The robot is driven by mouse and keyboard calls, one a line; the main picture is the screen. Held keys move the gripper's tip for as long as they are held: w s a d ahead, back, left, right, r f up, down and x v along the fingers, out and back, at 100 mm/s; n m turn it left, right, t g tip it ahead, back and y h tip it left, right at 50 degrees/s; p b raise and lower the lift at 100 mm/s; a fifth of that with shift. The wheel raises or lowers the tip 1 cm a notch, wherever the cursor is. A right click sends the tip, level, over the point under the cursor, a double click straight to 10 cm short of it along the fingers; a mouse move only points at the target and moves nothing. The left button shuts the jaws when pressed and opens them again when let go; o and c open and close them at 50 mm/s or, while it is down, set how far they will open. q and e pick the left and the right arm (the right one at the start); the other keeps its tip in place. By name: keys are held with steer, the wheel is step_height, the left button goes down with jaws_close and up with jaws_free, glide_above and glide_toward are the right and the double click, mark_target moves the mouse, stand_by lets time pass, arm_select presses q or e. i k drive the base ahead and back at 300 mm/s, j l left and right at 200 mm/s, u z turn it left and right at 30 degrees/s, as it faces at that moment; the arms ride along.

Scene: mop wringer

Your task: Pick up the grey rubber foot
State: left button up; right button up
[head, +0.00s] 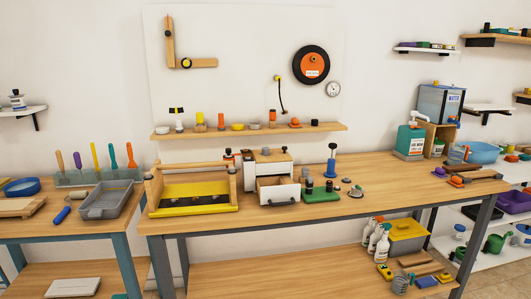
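I cannot pick out the grey rubber foot for certain in the head view. Two small grey pieces lie on the main bench right of the green block: a flat dark grey piece (346,181) and a larger grey knobbed piece (357,192). The green block (322,197) carries several small dark pegs. Left of it a small white cabinet (281,191) has its drawer pulled out; the drawer's inside is too small to read. Neither of my grippers is in view.
A yellow and wooden wringer frame (193,209) stands on the bench's left part. A blue-handled upright tool (331,165) stands behind the green block. The bench (410,185) is clear right of the grey pieces. A grey tray (105,203) sits on the left table.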

mark_target(264, 150)
steer(key=i+j+z, duration=0.25)
steer(key=i, duration=0.25)
steer(key=i+j+z, duration=0.25)
steer(key=i, duration=0.25)
steer(key=i+j+z, duration=0.2)
steer(key=i+j, duration=0.2)
steer(key=i, duration=0.1)
